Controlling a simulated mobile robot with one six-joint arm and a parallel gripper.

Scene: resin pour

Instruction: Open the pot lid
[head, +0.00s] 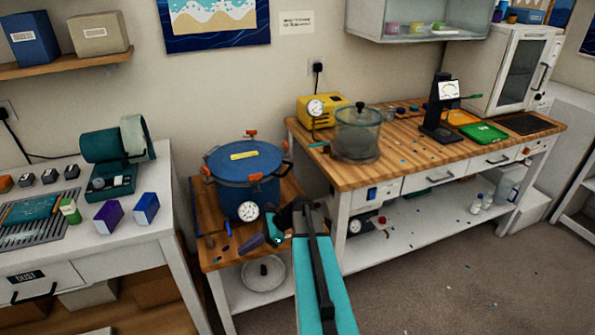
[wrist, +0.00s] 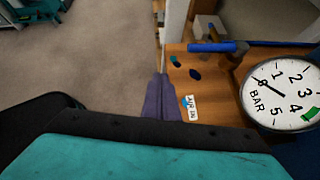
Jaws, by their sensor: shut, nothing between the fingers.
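The pot (head: 250,190) is a blue pressure pot with a blue lid (head: 245,157). The lid is on the pot, with orange-tipped clamps around its rim and a yellow label on top. A round white gauge (head: 248,211) is on the pot's front; it shows large in the wrist view (wrist: 282,95).
The pot stands on a small wooden-topped stand (head: 218,259). A blue-handled fitting (wrist: 213,46) and an "AIR IN" label (wrist: 191,108) are near my fingers. A workbench (head: 400,165) with a clear chamber (head: 357,133) is right; a white table (head: 130,239) is left.

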